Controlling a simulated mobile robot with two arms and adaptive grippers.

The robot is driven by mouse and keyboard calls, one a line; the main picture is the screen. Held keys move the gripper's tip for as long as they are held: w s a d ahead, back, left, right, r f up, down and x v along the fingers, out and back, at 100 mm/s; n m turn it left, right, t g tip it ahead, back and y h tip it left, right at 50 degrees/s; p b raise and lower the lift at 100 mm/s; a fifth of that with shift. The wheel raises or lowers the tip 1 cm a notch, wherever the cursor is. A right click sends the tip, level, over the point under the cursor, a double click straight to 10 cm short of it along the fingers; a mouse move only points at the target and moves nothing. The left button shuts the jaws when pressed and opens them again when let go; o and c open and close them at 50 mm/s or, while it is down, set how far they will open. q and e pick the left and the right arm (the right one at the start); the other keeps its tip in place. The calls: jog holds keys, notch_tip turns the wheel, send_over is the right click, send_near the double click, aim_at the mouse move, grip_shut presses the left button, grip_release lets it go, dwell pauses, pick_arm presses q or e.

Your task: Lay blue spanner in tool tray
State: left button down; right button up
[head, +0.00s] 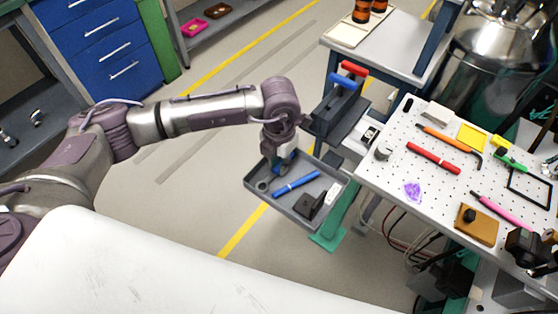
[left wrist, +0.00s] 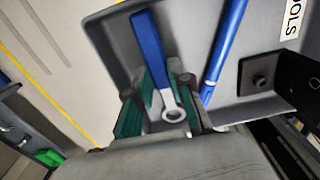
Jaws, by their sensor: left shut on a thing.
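The blue spanner (left wrist: 148,42) has a blue handle and a grey ring end, which sits between the fingers of my left gripper (left wrist: 160,100) in the left wrist view. My left gripper (head: 279,168) is shut on it and points down over the left part of the grey tool tray (head: 329,211). The tray's wall also shows in the left wrist view (left wrist: 98,50). In the head view the gripper partly hides the spanner. I cannot tell whether the spanner touches the tray floor. My right gripper is not in view.
Another blue tool (head: 297,184) and a black bracket (head: 308,206) lie in the tray. Right of it stands a perforated table (head: 395,190) with a red tool (head: 433,157), an orange tool and other items.

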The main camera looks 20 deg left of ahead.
pick_arm(q)
jog(key=shift+f, duration=0.1)
jog(key=shift+f, duration=0.2)
jog(key=c, duration=1.1)
grip_release()
jog(key=shift+r, duration=0.1)
jog(key=shift+o, duration=0.2)
jog(key=shift+r, duration=0.1)
notch_tip(320, 180, up, 12)
